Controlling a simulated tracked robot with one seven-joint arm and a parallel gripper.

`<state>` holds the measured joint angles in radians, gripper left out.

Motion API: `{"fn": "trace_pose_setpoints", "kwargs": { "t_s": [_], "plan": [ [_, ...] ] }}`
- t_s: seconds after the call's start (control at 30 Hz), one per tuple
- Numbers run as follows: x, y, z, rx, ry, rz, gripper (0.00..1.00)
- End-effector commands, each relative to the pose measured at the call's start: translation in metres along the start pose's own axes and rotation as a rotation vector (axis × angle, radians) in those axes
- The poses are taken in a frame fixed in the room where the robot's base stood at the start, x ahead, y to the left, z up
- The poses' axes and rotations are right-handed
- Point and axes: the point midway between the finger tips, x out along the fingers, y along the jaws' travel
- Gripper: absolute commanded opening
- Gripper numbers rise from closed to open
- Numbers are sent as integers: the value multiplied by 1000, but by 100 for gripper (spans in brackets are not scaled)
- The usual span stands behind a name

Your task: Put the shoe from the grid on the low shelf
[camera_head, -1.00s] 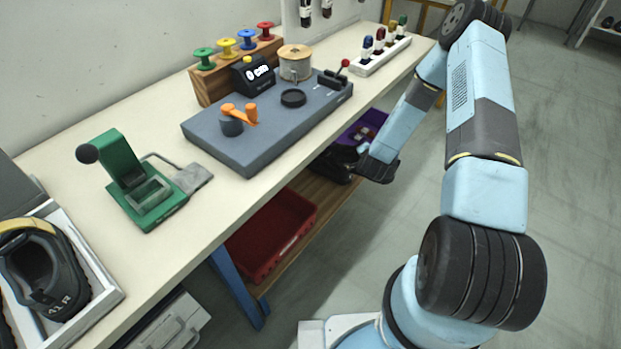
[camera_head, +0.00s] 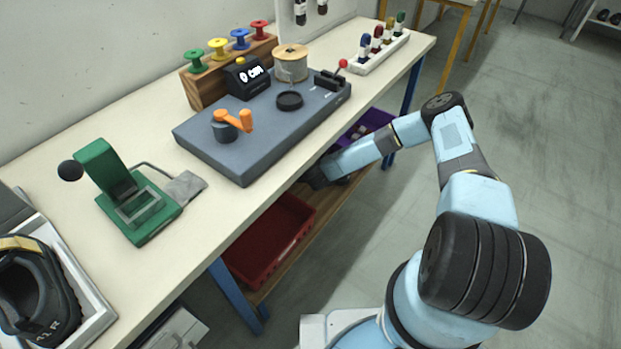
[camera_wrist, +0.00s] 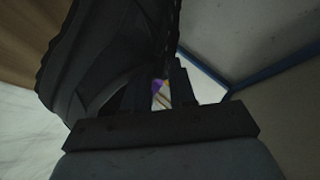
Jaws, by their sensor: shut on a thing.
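My gripper (camera_head: 318,175) is under the front edge of the workbench, at the low shelf, between the red bin and the purple bin. In the wrist view my gripper (camera_wrist: 160,85) is shut on a black shoe (camera_wrist: 95,60), with the ridged sole edge at the left. The low shelf (camera_head: 322,220) is a wooden board under the bench. In the head view the bench edge and my arm hide most of the held shoe. I cannot tell whether the shoe touches the shelf.
A red bin (camera_head: 265,245) and a purple bin (camera_head: 352,133) stand on the low shelf. A blue bench leg (camera_head: 238,297) rises near the red bin. Another black shoe marked 41 R (camera_head: 35,290) sits in a white tray (camera_head: 95,318) on the bench. The floor at right is clear.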

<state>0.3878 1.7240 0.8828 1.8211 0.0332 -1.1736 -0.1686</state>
Motion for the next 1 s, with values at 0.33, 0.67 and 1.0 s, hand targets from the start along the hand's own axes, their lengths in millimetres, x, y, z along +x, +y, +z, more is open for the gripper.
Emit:
{"fn": "trace_pose_setpoints", "kwargs": {
  "t_s": [0.33, 0.67, 1.0],
  "plan": [
    [15, -17, 14, -11, -16, -11, 0],
    [38, 14, 34, -8, -13, -7, 0],
    [47, 27, 44, -8, -13, -8, 0]
  ]
}}
